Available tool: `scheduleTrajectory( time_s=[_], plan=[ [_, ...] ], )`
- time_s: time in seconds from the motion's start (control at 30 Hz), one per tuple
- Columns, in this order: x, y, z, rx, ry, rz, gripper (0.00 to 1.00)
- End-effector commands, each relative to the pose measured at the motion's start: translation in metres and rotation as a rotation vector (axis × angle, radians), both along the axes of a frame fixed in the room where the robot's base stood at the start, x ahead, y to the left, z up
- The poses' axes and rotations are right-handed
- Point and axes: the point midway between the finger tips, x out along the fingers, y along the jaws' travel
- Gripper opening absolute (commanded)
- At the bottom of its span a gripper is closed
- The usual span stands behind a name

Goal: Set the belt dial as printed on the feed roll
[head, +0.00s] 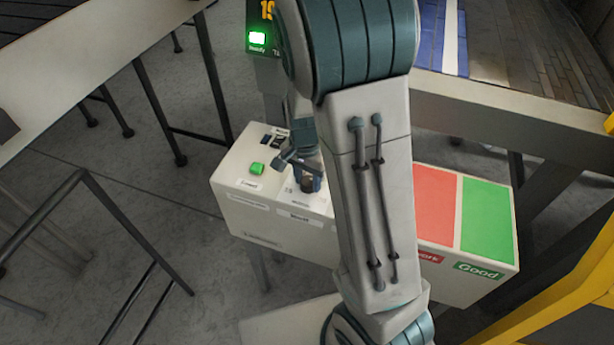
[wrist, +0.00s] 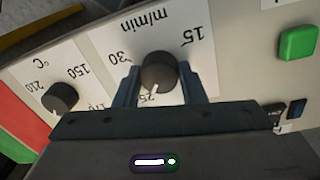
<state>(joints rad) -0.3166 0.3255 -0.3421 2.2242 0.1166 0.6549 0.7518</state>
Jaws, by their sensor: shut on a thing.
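The belt dial (wrist: 158,72) is a dark round knob with a white pointer on a white scale plate marked m/min, seen upside down in the wrist view. Numbers 15, 30 and a partly covered 25 show around it. The pointer aims toward the 25, down and slightly left in that view. My gripper (wrist: 160,88) is shut on this knob, one finger on each side. In the head view my gripper (head: 306,174) is over the control box, beside my forearm. I cannot make out the feed roll or its print.
A second dial (wrist: 60,97), marked °C, sits beside the belt dial. A green button (wrist: 298,43) is on the other side. The control box (head: 285,232) also carries red (head: 435,205) and green (head: 487,216) areas. A display (head: 260,38) shows a lit green "Ready" light.

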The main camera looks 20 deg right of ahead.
Motion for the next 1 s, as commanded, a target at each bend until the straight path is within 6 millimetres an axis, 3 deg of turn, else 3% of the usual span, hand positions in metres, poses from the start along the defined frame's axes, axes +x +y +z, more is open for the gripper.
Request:
scheduleTrajectory(
  time_s=[0.47, 0.5, 0.53, 0.87, 1.0],
  plan=[
    [0.003, 0.001, 0.002, 0.001, -0.008, -0.01, 0.14],
    [0.003, 0.001, 0.002, 0.001, -0.008, -0.01, 0.48],
    [0.003, 0.001, 0.002, 0.001, -0.008, -0.01, 0.56],
    [0.001, 0.0, 0.002, 0.001, -0.003, -0.011, 0.59],
    [0.003, 0.001, 0.015, 0.003, -0.007, -0.01, 0.59]
  ],
)
